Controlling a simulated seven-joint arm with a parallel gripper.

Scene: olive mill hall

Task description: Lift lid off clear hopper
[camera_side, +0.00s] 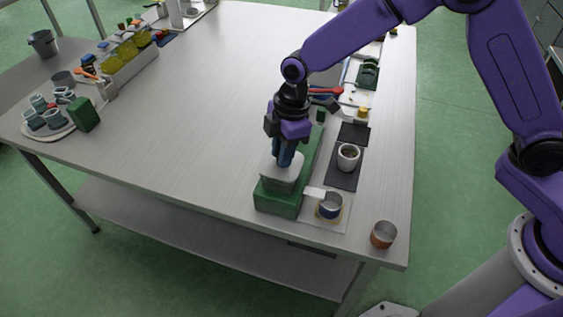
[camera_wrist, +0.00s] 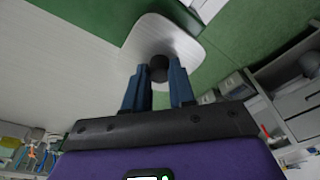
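The hopper's pale lid (camera_side: 282,172) sits on top of the green machine body (camera_side: 278,200) near the table's front edge, and looks level. In the wrist view the lid (camera_wrist: 150,35) is a rounded pale plate with a dark round knob (camera_wrist: 158,68). My gripper (camera_side: 284,163) points down over the lid. In the wrist view my gripper (camera_wrist: 158,66) has its two blue fingers close together, one on each side of the knob, and looks shut on it. The clear hopper wall under the lid is hard to make out, and I cannot tell whether the lid touches it.
A blue-rimmed cup (camera_side: 330,205) stands right of the machine, with a white spout above it. A white cup (camera_side: 348,157) stands on a dark mat. A copper-coloured cup (camera_side: 383,234) stands at the front right corner. The table's left middle is bare.

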